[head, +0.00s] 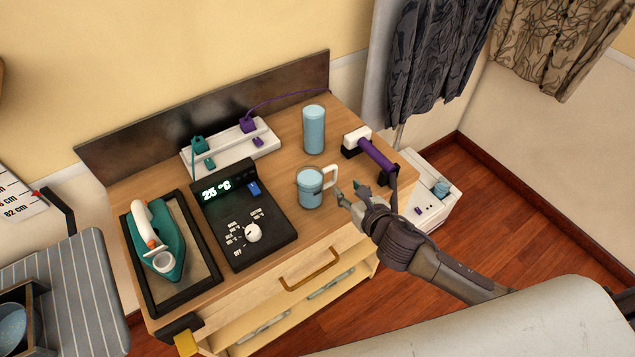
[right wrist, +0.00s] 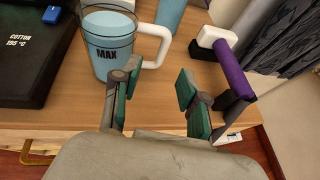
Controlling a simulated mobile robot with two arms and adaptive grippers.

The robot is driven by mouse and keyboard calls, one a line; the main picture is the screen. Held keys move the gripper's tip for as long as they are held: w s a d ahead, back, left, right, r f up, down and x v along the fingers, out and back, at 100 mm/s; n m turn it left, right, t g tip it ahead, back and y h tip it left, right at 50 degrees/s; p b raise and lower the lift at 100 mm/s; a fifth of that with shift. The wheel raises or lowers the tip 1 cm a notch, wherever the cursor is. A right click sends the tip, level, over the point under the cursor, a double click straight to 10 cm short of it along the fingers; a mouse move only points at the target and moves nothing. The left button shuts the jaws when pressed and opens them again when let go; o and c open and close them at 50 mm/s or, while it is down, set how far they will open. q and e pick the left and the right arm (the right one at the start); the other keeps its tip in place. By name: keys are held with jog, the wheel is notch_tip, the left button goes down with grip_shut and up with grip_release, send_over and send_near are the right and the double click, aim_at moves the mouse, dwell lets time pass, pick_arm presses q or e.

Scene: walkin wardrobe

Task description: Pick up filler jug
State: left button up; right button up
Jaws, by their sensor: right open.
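The filler jug (head: 310,190) is a light-blue, see-through cup with a white handle and stands upright on the wooden cabinet top. In the right wrist view the jug (right wrist: 108,50) shows a MAX mark, and its white handle (right wrist: 155,45) points toward my fingers. My right gripper (head: 350,195) is open and empty, just right of the handle. In the right wrist view its two green-padded fingers (right wrist: 157,80) are spread, with the handle ahead of the gap between them. I see no contact between fingers and handle. My left gripper is not in view.
A tall blue cylinder (head: 314,130) stands behind the jug. A purple-and-white handled tool (head: 378,155) lies right of it, close to my gripper. A black control panel (head: 245,225) and a teal iron (head: 160,240) are at left. A white power strip (head: 232,148) lies behind.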

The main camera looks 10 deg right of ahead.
aim_at(336, 176)
jog(key=p+x, duration=0.1)
jog(key=x, duration=0.8)
jog(key=shift+w+d+f, duration=0.1)
jog(key=shift+w+f, duration=0.15)
jog(key=shift+w, duration=0.05)
grip_shut()
